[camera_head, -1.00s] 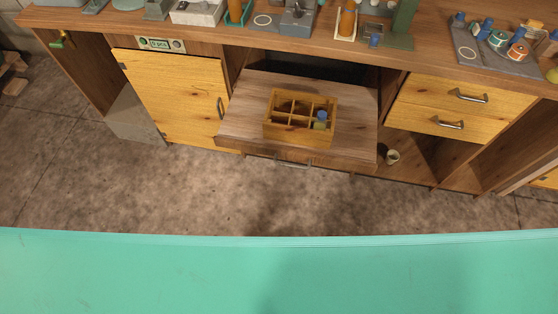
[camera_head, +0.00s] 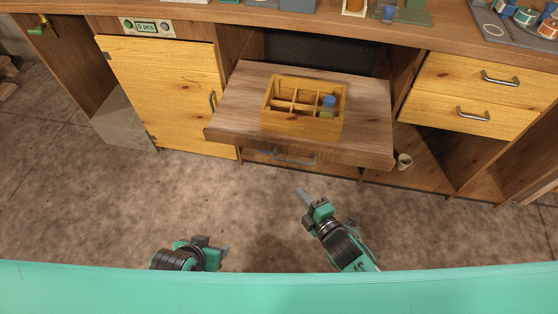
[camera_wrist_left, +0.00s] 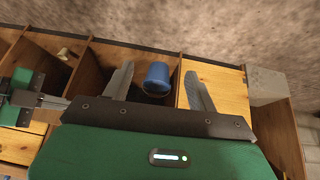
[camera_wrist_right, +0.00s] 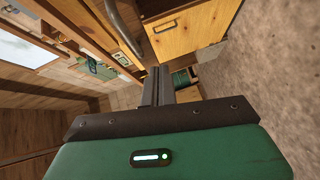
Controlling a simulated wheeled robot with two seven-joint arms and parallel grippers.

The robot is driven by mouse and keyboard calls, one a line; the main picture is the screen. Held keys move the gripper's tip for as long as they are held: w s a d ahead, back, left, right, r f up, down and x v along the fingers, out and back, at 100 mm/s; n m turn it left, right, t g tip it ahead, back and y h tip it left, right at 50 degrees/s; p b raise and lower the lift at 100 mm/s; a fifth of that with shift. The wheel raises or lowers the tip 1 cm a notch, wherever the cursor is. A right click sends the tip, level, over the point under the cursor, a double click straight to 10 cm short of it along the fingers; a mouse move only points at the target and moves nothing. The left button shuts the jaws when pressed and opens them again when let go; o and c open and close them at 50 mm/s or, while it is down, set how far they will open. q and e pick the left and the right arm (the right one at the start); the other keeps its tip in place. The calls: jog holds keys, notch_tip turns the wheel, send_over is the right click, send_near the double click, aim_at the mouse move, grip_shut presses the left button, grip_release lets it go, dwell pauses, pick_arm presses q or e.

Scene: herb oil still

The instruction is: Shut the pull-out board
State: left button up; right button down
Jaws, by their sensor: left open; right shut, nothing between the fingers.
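The wooden pull-out board (camera_head: 235,115) stands out from the bench front in the head view, with a dark gap behind it. A metal handle (camera_head: 295,160) is on its front. A yellow divided crate (camera_head: 300,122) with a blue-capped bottle (camera_head: 328,103) stands on it. My right gripper (camera_head: 301,193) is shut and empty, in front of and below the handle, apart from it. In the right wrist view its fingers (camera_wrist_right: 157,80) are together, with a handle bar (camera_wrist_right: 123,27) close ahead. My left gripper (camera_head: 224,251) is open and empty, lower left; its fingers (camera_wrist_left: 159,72) show spread.
A yellow door (camera_head: 160,95) is left of the board and yellow drawers (camera_head: 470,95) are right. A small cup (camera_head: 404,161) sits in the lower compartment. A blue bucket (camera_wrist_left: 156,78) shows beyond my left fingers. The floor before the bench is clear.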

notch_tip(320, 180, up, 4)
jog(key=a+r+n+y+b, duration=0.1)
jog(key=a+n+y, duration=0.1)
jog(key=b, duration=0.2)
send_near(272, 143)
jog(key=shift+t, duration=0.4)
jog(key=w+a, duration=0.1)
jog(key=a, duration=0.1)
jog(key=w+a, duration=0.2)
jog(key=shift+w+f, duration=0.2)
jog(key=shift+w, duration=0.05)
pick_arm(q)
jog(key=shift+w+d+r+t+h, duration=0.15)
jog(key=shift+d+r+t+h, duration=0.1)
jog(key=shift+d+r+t, duration=0.3)
jog(key=shift+w+d+r+t+h, duration=0.15)
jog(key=shift+d+r+t+h, duration=0.15)
jog(key=shift+r, duration=0.5)
jog(key=shift+w+d+r+t+h, duration=0.15)
jog(key=shift+d+r+t, duration=0.2)
jog(key=shift+d+r, duration=0.25)
pick_arm(e)
jog(key=shift+w+d, duration=0.15)
jog(key=shift+w, duration=0.45)
pick_arm(q)
jog(key=shift+a, duration=0.1)
